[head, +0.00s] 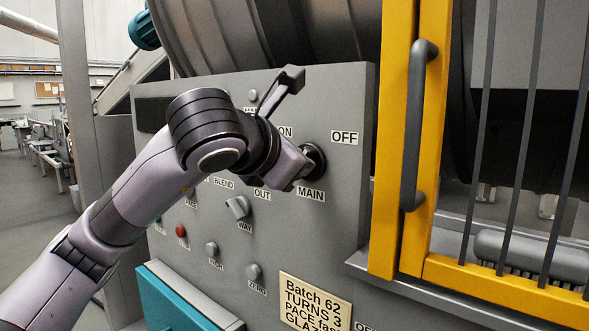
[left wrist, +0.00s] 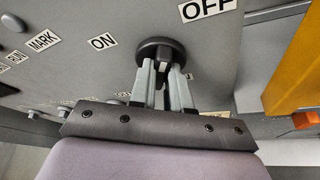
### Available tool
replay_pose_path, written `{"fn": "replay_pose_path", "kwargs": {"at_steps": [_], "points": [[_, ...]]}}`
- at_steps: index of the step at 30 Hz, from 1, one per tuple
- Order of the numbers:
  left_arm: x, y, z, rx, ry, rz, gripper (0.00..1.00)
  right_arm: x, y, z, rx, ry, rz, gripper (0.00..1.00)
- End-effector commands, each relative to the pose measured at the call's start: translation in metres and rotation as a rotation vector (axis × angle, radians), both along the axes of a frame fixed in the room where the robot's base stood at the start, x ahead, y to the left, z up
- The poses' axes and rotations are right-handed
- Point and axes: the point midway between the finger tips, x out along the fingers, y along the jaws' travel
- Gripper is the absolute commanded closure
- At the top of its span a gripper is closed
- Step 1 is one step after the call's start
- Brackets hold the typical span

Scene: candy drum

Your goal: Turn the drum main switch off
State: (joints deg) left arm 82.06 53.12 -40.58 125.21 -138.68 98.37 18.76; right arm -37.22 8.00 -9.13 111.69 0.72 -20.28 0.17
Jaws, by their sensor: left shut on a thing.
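The drum main switch (head: 316,158) is a round black rotary knob on the grey control panel, above the MAIN label (head: 311,195). The ON label (head: 286,131) is at its upper left and the OFF label (head: 344,137) at its upper right. My left gripper (head: 304,168) reaches it from the left and partly covers it. In the left wrist view the black switch (left wrist: 158,46) lies at the ends of my left gripper's fingers (left wrist: 166,72), which are shut on its handle. The fingers hide much of the handle, so I cannot tell exactly where it points. My right gripper is not in view.
Other small knobs, such as the WAY knob (head: 238,207) and a red button (head: 181,231), sit lower on the panel. A yellow guard frame (head: 398,130) with a grey handle (head: 417,125) stands to the right. A teal box (head: 175,298) juts out below.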

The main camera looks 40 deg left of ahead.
Motion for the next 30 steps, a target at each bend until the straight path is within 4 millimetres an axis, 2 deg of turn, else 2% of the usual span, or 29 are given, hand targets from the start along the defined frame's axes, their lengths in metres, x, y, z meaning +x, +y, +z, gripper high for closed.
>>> {"fn": "replay_pose_path", "kwargs": {"at_steps": [3, 12, 29, 30], "points": [[0.000, -0.001, -0.002, 0.078, -0.010, -0.001, 1.00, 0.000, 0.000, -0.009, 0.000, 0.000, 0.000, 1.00], [0.000, -0.002, -0.002, 0.200, -0.017, -0.002, 1.00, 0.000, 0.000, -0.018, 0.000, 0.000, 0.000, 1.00], [0.000, -0.003, -0.002, 0.233, -0.019, -0.003, 1.00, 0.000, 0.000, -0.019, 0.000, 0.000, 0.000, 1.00], [0.000, -0.003, -0.002, 0.233, -0.019, -0.003, 0.80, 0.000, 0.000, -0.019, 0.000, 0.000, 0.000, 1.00]]}}
